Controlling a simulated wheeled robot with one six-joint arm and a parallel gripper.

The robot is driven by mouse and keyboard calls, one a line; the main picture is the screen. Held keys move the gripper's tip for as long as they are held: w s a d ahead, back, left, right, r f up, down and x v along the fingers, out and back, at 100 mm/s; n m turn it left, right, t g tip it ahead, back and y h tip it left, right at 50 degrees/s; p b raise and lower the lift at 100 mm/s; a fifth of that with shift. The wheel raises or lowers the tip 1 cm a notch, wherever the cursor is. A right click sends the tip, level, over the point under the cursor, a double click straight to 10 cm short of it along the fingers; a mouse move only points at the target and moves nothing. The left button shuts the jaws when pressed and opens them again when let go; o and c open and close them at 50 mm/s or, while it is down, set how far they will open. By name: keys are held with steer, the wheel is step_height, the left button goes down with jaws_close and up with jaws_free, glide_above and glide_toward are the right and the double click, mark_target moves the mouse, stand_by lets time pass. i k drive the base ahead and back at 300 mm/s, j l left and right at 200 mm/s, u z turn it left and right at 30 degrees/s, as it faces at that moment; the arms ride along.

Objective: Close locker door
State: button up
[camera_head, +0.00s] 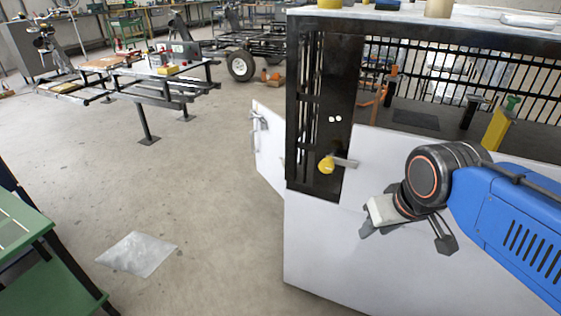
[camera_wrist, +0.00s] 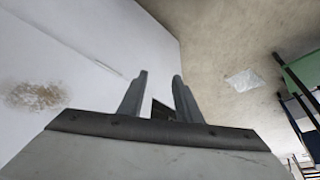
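The locker (camera_head: 330,240) is a white cabinet with a black barred upper part, on the right in the head view. A white panel with a handle (camera_head: 257,121), which looks like the locker door (camera_head: 268,155), sticks out at an angle beyond its left edge. A yellow knob (camera_head: 326,165) with a grey lever sits on the black corner panel. My gripper (camera_head: 376,212) is in front of the white face, right of and below the knob. In the wrist view its two fingers (camera_wrist: 158,92) are apart, with no held object visible. A stained white surface (camera_wrist: 85,75) is beside them on the left.
Open concrete floor lies left of the locker, with a flat pale sheet (camera_head: 138,254) on it. A green table (camera_head: 20,240) stands at the left edge. A metal workbench (camera_head: 140,75) and a wheeled frame (camera_head: 240,64) are farther back.

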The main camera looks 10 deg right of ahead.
mark_target(270, 137)
steer(key=i+j, duration=0.25)
steer(key=j, duration=0.15)
steer(key=i+j, duration=0.25)
steer(key=j, duration=0.15)
steer(key=i+j, duration=0.25)
steer(key=j, duration=0.15)
steer(key=i+j, duration=0.25)
steer(key=j, duration=0.2)
steer(key=i+j, duration=0.25)
steer(key=j, duration=0.15)
steer(key=i+j, duration=0.25)
steer(key=j, duration=0.15)
